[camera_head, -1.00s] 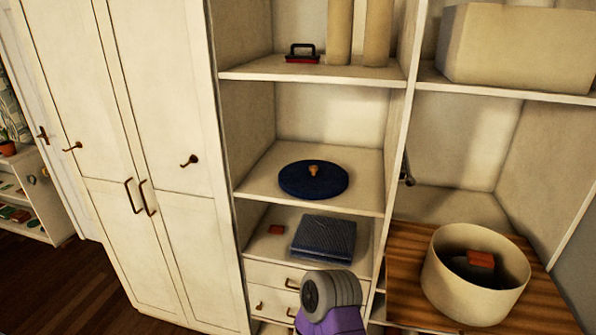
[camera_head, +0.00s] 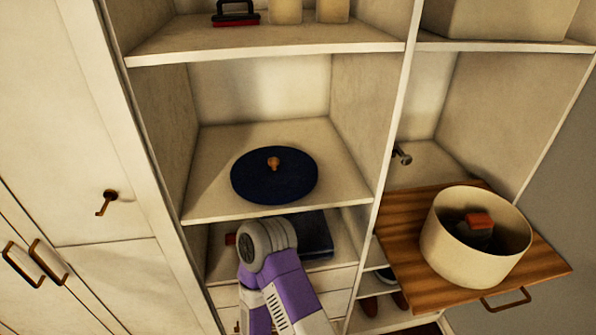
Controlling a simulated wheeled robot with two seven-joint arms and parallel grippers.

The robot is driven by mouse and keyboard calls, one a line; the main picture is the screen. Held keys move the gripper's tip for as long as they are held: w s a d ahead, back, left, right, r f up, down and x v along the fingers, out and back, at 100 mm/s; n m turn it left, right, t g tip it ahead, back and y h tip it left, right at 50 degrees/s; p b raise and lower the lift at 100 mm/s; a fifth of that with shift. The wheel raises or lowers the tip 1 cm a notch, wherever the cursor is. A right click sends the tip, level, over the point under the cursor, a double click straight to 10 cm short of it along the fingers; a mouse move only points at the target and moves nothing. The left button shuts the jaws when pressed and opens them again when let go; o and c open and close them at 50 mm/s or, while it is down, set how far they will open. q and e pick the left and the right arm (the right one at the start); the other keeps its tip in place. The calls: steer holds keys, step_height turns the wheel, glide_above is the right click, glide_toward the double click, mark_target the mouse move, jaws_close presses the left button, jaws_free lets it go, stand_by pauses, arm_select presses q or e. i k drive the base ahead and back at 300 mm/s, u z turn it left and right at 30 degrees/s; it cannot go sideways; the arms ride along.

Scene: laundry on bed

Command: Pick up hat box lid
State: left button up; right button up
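The hat box lid (camera_head: 292,182) is a dark blue round disc with a small tan knob on top. It lies flat on the middle shelf of the open cabinet. A purple and grey arm of mine rises from the bottom, in front of and below that shelf, apart from the lid. No gripper fingers show on it. The round cream hat box (camera_head: 468,262) stands open on a wooden board at the right, with a small red-brown item and something dark inside. Neither gripper is in view.
The shelf board (camera_head: 215,196) around the lid is clear. A shelf above holds a red-based item with a black handle (camera_head: 236,14). A dark folded cloth (camera_head: 314,236) lies below, partly hidden by my arm. A vertical divider separates the wooden pull-out board (camera_head: 398,232).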

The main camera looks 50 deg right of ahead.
mark_target(277, 174)
steer(key=z, duration=1.8)
